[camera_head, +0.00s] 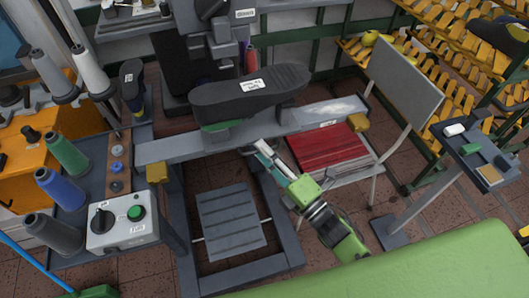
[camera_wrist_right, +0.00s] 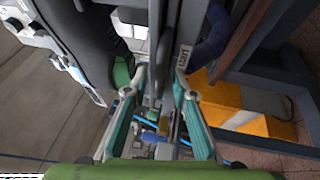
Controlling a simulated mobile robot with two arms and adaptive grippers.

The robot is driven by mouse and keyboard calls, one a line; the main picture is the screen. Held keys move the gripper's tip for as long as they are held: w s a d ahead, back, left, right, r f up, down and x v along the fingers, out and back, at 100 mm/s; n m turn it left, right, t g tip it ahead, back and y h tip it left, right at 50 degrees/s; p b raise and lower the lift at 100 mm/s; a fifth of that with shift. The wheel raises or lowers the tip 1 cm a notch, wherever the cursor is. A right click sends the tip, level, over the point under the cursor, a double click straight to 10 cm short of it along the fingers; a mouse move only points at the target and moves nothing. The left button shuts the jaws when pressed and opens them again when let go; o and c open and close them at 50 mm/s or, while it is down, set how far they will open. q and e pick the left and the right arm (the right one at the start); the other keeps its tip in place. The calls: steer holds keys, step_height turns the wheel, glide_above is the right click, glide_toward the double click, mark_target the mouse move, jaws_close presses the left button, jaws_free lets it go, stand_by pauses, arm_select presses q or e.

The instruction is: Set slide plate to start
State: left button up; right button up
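A long dark sole-shaped plate (camera_head: 270,88) with a white label sits above the grey horizontal rail (camera_head: 190,147). The label is too small to read surely, so I cannot tell if this is the slide plate. A green part (camera_head: 214,126) shows under its left end. My right gripper (camera_head: 262,150) reaches in from the lower right, at the front of the rail just below the plate. In the right wrist view its two teal fingers (camera_wrist_right: 159,82) stand apart with a grey upright part between their tips; contact is unclear. My left gripper is out of view.
Yellow blocks (camera_head: 157,172) (camera_head: 357,122) sit at the rail's two ends. A control box (camera_head: 120,225) with a black knob and green button stands at left beside thread cones (camera_head: 68,155). A red-seated chair (camera_head: 325,147) stands right of the rail. A grey pedal (camera_head: 230,220) lies below.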

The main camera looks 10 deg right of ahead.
steer(key=shift+s, duration=0.1)
steer(key=v, duration=1.2)
steer(key=shift+d, duration=0.1)
steer(key=s+d+f+m+g+h, duration=0.15)
steer(key=f+m, duration=0.25)
steer(key=f, duration=0.6)
steer(key=s+d+f+m+g+h, duration=0.1)
steer(key=d+f+m+g+h, duration=0.25)
steer(key=f, duration=0.65)
steer(key=s+d+f+m+g+h, duration=0.15)
steer(key=f+m, duration=0.25)
steer(key=f, duration=0.6)
steer(key=s+f+m+g+h, duration=0.1)
steer(key=s+f+m+g, duration=0.4)
steer(key=s+f, duration=0.5)
steer(key=s+f+m+g+h, duration=0.1)
steer(key=s+f+m+g, duration=0.4)
steer(key=s+f, duration=0.6)
steer(key=s+d, duration=0.1)
steer(key=s, duration=0.4)
steer(key=shift+s+f, duration=0.3)
steer(key=shift+f, duration=0.05)
